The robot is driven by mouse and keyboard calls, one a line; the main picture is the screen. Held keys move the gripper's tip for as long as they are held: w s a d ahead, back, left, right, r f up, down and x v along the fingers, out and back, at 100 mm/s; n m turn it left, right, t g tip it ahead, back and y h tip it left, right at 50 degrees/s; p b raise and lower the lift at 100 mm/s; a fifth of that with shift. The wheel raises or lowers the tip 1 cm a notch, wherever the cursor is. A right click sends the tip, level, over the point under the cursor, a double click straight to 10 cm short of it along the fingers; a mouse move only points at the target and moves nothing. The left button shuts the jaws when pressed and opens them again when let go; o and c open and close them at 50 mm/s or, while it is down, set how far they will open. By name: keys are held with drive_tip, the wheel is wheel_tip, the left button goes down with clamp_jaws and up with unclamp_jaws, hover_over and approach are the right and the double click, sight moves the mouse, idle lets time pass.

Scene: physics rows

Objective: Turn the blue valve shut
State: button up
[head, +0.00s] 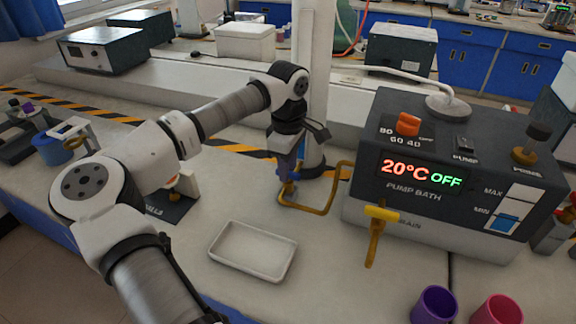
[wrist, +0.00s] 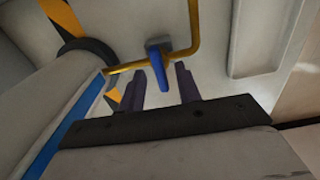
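The blue valve (head: 294,177) is on a brass pipe (head: 325,205) left of the pump bath, mostly hidden behind my gripper in the head view. In the wrist view the blue valve (wrist: 158,66) is a short lever across the brass pipe (wrist: 180,54), its free end pointing down the picture towards my gripper. My gripper (head: 287,172) points down at the valve. In the wrist view its two dark purple fingers (wrist: 163,84) stand apart, with the lever's end showing in the gap between them. I cannot tell whether either finger touches it.
A pump bath (head: 450,165) reading 20°C OFF stands at right, with a yellow drain tap (head: 378,225) in front. A pale tray (head: 253,252) lies front centre. Purple (head: 434,305) and pink (head: 498,310) cups stand front right. A white column (head: 315,80) rises close behind my gripper.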

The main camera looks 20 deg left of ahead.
wheel_tip(320, 180, up, 14)
drive_tip(key=b, duration=0.1)
drive_tip(key=shift+f, duration=0.2)
idle(0.4)
